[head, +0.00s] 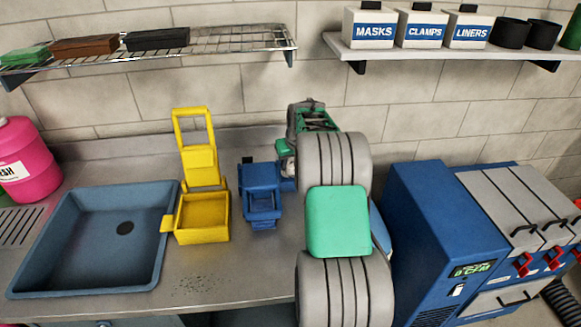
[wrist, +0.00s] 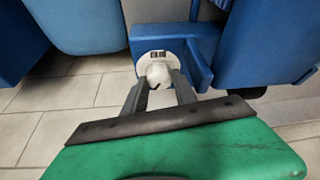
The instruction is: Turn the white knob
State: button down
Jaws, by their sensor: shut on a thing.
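The white knob (wrist: 158,73) is in the upper middle of the wrist view. It is a rounded knob on a round white plate with small dark marks, set on a blue housing (wrist: 205,45). My gripper (wrist: 160,88) reaches up to it from below, with one finger on each side, shut on the knob. The knob's lower part is partly hidden by the fingers. In the head view my arm covers the middle, and neither the knob nor the gripper's fingertips can be made out.
A blue machine (head: 440,235) with a small display and grey-lidded, red-latched units (head: 530,205) stand right of my arm. The counter (head: 205,285) holds a blue sink (head: 90,245), a yellow bin (head: 203,215) and a blue bin (head: 262,190). Wall shelves hang above.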

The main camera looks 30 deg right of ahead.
jog(key=shift+r+m, duration=0.1)
jog(key=shift+m, duration=0.5)
jog(key=c, duration=1.3)
grip_release()
